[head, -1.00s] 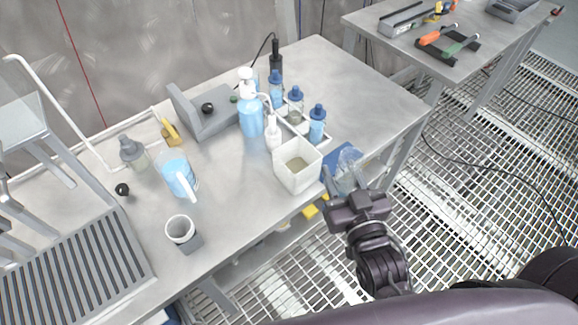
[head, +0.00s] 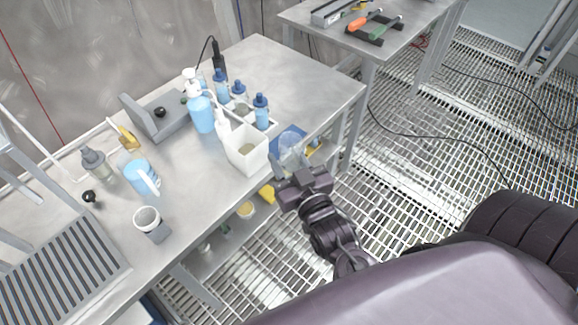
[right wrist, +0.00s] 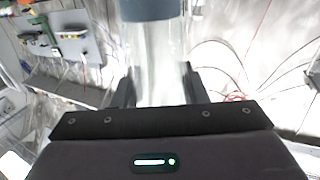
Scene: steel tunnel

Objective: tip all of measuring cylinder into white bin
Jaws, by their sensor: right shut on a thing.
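The white bin (head: 247,160) is an open square tub standing upright near the table's front edge. My right gripper (head: 290,172) is just right of the bin and shut on the clear measuring cylinder (head: 292,146). In the right wrist view, the transparent cylinder (right wrist: 160,65) lies between the two fingers (right wrist: 160,88), with a grey-blue part at its far end. I cannot make out its contents or its exact tilt. The cylinder appears apart from the bin. My left gripper is not in view.
A blue pump bottle (head: 201,112), a white bottle and a rack of blue-capped bottles (head: 261,112) stand close behind the bin. The table's back right is clear.

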